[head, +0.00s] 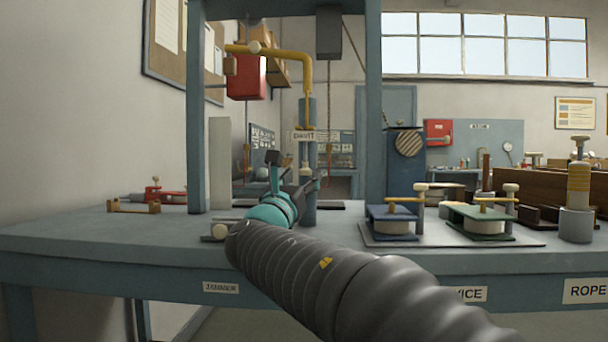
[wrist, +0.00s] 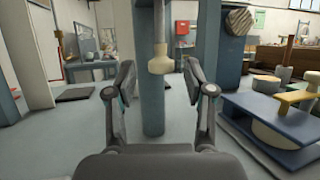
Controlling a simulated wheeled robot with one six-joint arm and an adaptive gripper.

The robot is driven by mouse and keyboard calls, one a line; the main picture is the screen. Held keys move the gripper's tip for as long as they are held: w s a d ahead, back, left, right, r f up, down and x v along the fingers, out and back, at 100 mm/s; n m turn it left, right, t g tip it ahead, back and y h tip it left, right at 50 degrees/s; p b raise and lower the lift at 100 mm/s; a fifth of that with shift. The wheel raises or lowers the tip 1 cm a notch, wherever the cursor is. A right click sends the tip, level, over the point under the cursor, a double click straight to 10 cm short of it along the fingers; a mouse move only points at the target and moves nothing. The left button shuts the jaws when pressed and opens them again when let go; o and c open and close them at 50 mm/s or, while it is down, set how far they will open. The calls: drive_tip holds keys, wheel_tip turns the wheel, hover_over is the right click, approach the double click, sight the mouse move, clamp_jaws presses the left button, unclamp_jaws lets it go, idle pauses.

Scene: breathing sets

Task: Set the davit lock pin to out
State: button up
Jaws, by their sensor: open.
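In the wrist view the blue post (wrist: 151,108) stands between my fingers. A cream knob (wrist: 160,62) sticks out in front of it, under a pale vertical rod. I take this knob for the lock pin; whether it is in or out I cannot tell. My gripper (wrist: 160,75) is open, its fingers either side of the knob and apart from it. In the head view my gripper (head: 294,172) is in front of the post.
Two clamp devices, blue (head: 392,222) and green (head: 480,222), stand right of the post. The blue one is close to my right finger in the wrist view. A grey frame upright (head: 196,120) stands at left. A red box (head: 247,77) hangs near the davit arm.

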drive_tip(key=v, duration=0.9)
drive_tip(key=shift+s+a, duration=0.1)
drive_tip(key=shift+s, duration=0.1)
